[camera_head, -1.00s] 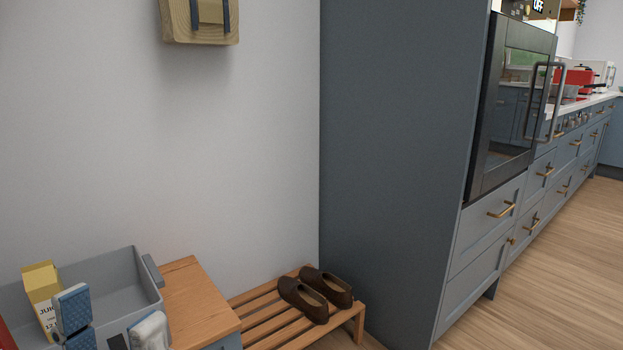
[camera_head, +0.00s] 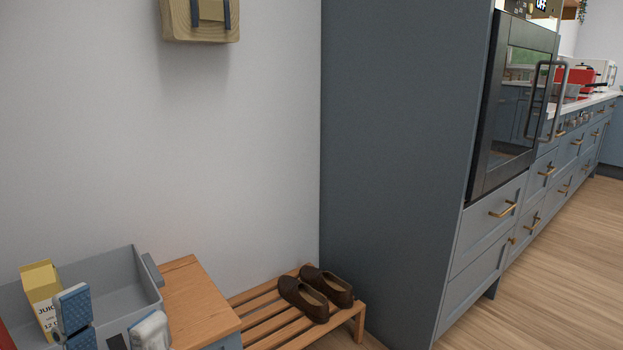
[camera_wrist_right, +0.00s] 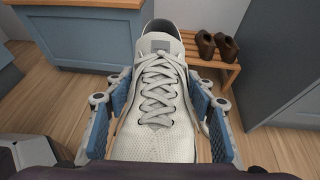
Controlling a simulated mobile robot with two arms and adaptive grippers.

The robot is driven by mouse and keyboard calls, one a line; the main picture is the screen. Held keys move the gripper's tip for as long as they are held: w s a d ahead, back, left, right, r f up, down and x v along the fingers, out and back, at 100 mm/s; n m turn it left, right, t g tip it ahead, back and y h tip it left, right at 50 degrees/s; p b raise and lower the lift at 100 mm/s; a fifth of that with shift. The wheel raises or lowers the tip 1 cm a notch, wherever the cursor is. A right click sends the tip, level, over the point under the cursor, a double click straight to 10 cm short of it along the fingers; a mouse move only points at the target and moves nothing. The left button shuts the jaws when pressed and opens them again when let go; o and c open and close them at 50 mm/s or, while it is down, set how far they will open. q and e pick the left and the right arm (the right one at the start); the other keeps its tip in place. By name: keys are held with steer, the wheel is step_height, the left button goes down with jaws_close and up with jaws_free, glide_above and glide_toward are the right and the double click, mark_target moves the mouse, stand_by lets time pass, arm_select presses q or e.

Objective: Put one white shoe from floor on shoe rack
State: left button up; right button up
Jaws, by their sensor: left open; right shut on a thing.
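A white shoe (camera_wrist_right: 158,95) with grey laces fills the middle of the right wrist view. My right gripper (camera_wrist_right: 160,115) is shut on it, with one blue-padded finger on each side. The floor shows below the shoe around it. The wooden slatted shoe rack (camera_head: 272,318) stands against the wall in the head view, and it also shows at the upper right of the right wrist view (camera_wrist_right: 190,50). My left gripper (camera_head: 74,318) is open and empty at the lower left of the head view, in front of a grey crate. The right gripper is outside the head view.
A pair of brown shoes (camera_head: 303,298) sits at the right end of the rack; its left slats are bare. A wooden-topped cabinet (camera_head: 196,300) is left of the rack and a tall grey-blue cabinet (camera_head: 400,150) right. The grey crate (camera_head: 110,283) holds a juice carton (camera_head: 40,292).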

steer(key=s+d+r+n+g+y, duration=0.1)
steer(key=s+r, duration=0.1)
steer(key=r, duration=0.5)
steer(key=s+d+r+n, duration=0.1)
steer(key=s+r, duration=0.1)
steer(key=r, duration=0.6)
steer(key=shift+s+g+y, duration=0.2)
steer(key=shift+g+y, duration=0.2)
steer(key=shift+a, duration=0.1)
